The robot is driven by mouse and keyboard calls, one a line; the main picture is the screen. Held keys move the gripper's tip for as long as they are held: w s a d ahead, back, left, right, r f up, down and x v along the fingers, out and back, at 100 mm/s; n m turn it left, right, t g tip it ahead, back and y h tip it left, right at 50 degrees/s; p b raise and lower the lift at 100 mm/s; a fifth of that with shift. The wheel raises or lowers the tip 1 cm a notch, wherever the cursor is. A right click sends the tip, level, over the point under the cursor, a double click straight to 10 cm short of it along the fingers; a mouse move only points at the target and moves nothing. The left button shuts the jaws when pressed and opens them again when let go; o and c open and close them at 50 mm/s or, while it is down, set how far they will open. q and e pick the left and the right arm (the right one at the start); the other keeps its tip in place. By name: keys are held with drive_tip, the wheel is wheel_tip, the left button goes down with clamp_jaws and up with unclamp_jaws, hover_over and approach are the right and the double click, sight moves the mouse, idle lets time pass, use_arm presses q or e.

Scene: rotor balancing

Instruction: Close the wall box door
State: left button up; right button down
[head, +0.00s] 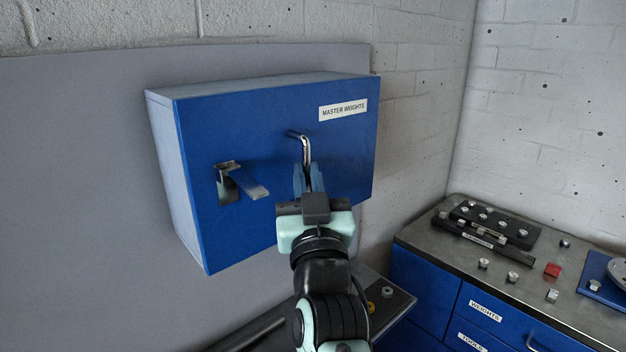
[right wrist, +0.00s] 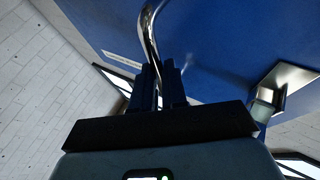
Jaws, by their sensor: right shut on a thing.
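The blue wall box (head: 160,130) hangs on a grey panel, and its blue door (head: 250,125) carries a "MASTER WEIGHTS" label. The door face looks flush with the box; I see no clear gap. A chrome bar handle (head: 301,138) stands on the door, and a metal lever latch (head: 243,183) sticks out to its left. My right gripper (head: 309,180) is shut on the chrome handle. In the right wrist view the handle (right wrist: 149,30) runs down between the dark fingers, with the latch (right wrist: 283,88) at the right. My left gripper is out of view.
A workbench (head: 420,240) with blue drawers stands at the right. On it are a black weight holder (head: 490,225), several small metal weights, a red block (head: 552,270) and a blue plate. A lower dark surface (head: 395,300) lies behind my arm. The wall left of the box is clear.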

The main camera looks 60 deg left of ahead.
drive_tip(key=c, duration=1.5)
unclamp_jaws()
drive_tip(key=shift+s+a+g, duration=0.3)
drive_tip(key=shift+s, duration=0.4)
drive_tip(key=o, duration=0.3)
drive_tip(key=shift+s+a, duration=0.15)
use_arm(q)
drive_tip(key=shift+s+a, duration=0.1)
use_arm(e)
drive_tip(key=shift+f, duration=0.1)
drive_tip(key=shift+d+f+b, duration=0.35)
drive_tip(key=shift+f+b, duration=0.05)
drive_tip(key=shift+b, duration=0.05)
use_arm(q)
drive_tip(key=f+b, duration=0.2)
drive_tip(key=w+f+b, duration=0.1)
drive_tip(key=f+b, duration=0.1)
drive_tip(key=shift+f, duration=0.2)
use_arm(e)
drive_tip(key=v, duration=1.2)
drive_tip(key=shift+d+r, duration=0.15)
drive_tip(key=shift+d, duration=0.25)
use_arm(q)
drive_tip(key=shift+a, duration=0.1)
